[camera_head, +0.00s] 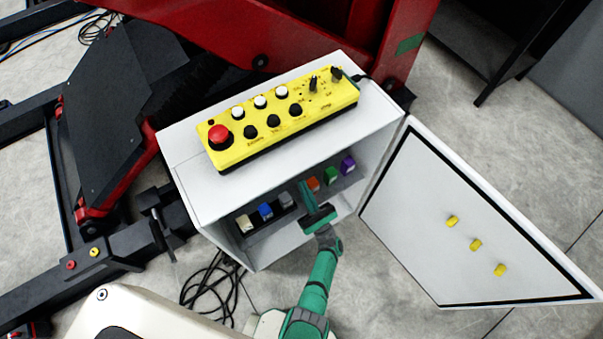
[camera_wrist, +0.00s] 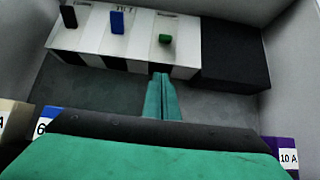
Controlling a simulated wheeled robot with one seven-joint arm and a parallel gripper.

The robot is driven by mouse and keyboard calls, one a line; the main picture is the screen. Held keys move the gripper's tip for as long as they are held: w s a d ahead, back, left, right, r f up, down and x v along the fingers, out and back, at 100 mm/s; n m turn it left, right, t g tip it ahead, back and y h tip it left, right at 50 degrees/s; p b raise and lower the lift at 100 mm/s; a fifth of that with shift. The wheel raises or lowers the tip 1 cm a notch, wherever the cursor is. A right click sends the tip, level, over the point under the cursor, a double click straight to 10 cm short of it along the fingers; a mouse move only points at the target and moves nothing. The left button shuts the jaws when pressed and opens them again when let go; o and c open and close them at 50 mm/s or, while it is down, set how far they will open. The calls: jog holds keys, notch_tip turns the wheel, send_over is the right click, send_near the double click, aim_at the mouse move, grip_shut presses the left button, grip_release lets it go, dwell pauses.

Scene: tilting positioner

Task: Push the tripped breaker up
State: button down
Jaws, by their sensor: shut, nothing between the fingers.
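In the wrist view, a white and black breaker block at the back of the cabinet carries a black lever (camera_wrist: 69,16), a blue lever (camera_wrist: 117,22) and a green lever (camera_wrist: 165,38). The green lever looks shorter and sits lower in the picture than the other two. My gripper (camera_wrist: 161,78) is shut and empty. Its fingertips appear just below the green lever; contact is not visible. In the head view my gripper (camera_head: 303,185) reaches into the open cabinet, and the breaker levers are hidden.
The grey cabinet (camera_head: 185,170) has its door (camera_head: 430,220) open to the right. A row of coloured labelled blocks, including a purple one (camera_head: 347,165) and a blue one (camera_head: 266,211), lies on both sides of my gripper. A yellow control box (camera_head: 345,95) sits on top.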

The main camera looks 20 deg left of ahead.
notch_tip(320, 180, up, 7)
jog(key=a, duration=0.1)
jog(key=shift+w+f, duration=0.15)
jog(key=shift+w, duration=0.25)
jog(key=shift+a, duration=0.1)
dwell(0.3)
